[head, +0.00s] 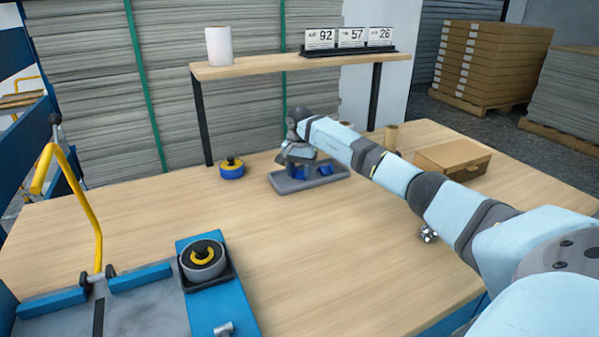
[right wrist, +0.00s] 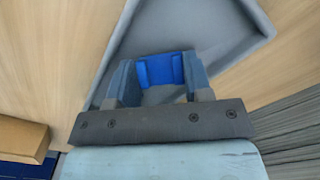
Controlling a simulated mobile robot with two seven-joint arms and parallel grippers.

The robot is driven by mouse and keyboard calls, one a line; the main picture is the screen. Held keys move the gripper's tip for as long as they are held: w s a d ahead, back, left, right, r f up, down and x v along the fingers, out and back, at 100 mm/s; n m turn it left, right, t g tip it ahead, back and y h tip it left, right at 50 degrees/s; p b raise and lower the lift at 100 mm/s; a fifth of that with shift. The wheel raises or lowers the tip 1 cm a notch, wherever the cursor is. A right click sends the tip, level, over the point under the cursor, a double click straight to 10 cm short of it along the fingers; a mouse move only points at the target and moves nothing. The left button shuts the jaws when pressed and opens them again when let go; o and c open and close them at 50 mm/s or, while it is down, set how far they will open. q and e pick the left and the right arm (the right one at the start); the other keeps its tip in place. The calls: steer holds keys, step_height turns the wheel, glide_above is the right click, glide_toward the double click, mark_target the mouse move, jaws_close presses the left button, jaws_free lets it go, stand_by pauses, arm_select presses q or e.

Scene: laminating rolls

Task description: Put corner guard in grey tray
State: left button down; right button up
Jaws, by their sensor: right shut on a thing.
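The grey tray (head: 284,186) lies on the wooden table near the middle of the head view, and its floor and rim show in the right wrist view (right wrist: 215,25). My right gripper (head: 299,173) is over the tray, reaching in from the right. In the right wrist view its two fingers (right wrist: 160,82) are shut on a blue corner guard (right wrist: 160,68), with the tray behind it. In the head view, blue patches show at the gripper and just right of it; I cannot tell whether they are separate pieces. My left gripper is not in view.
A blue tape roll (head: 232,170) stands left of the tray. A cardboard box (head: 453,160) and a brown tube (head: 391,137) are to the right. A raised shelf (head: 270,67) stands behind. A blue device with a yellow handle (head: 88,215) fills the front left. The table's front middle is clear.

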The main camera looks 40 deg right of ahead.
mark_target(299, 176)
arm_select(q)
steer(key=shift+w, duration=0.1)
arm_select(e)
steer(key=shift+f, duration=0.1)
steer(key=o, duration=0.6)
arm_select(q)
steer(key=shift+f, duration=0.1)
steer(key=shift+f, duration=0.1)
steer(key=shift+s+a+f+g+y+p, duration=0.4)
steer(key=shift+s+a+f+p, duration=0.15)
steer(key=shift+p, duration=0.7)
arm_select(e)
step_height(299, 176, up, 12)
steer(key=shift+r, duration=0.2)
